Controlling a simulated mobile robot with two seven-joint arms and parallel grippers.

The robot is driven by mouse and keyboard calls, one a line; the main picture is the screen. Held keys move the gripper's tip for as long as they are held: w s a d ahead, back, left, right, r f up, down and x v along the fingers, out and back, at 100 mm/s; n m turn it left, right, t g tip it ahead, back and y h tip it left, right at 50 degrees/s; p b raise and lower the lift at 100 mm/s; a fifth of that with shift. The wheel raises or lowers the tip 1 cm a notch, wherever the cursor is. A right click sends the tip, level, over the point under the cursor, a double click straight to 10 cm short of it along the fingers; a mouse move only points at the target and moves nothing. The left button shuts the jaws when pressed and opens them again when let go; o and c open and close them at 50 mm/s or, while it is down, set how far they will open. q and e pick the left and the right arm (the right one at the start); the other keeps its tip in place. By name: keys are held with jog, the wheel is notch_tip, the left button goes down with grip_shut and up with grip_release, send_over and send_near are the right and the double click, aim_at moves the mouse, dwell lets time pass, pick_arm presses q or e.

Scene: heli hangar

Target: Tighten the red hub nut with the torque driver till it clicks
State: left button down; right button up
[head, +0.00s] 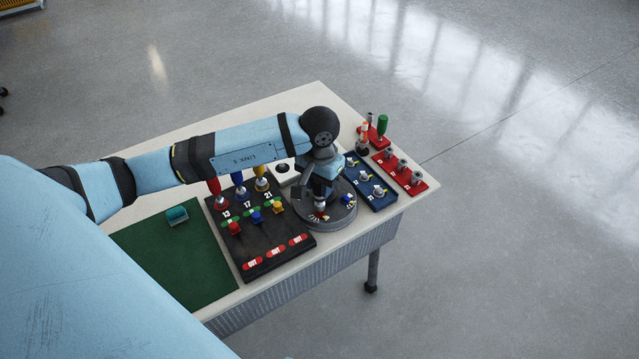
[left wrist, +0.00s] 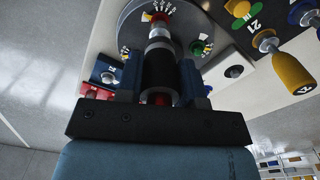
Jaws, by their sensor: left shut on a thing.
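My left gripper (head: 320,188) is above the grey round hub (head: 340,218) and is shut on the torque driver. In the left wrist view the driver (left wrist: 159,75) shows as a dark cylinder with a paler metal shaft, held between the fingers (left wrist: 160,88). Its tip points at the red hub nut (left wrist: 160,17) and seems to meet it; the exact seating is hidden. In the head view the red nut (head: 319,216) is just below the tip, beside a white scale. A blue nut (head: 347,199) and a green nut (left wrist: 197,47) are also on the hub. My right gripper is out of view.
Left of the hub, a black board (head: 262,245) holds red, blue and yellow drivers marked 13, 17 and 21. A green mat (head: 175,265) bears a teal block (head: 177,215). Blue (head: 370,190) and red (head: 405,172) trays and a green-handled tool (head: 382,125) stand right.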

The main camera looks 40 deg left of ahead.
pick_arm(q)
jog(key=shift+f+b, duration=1.05)
dwell(0.5)
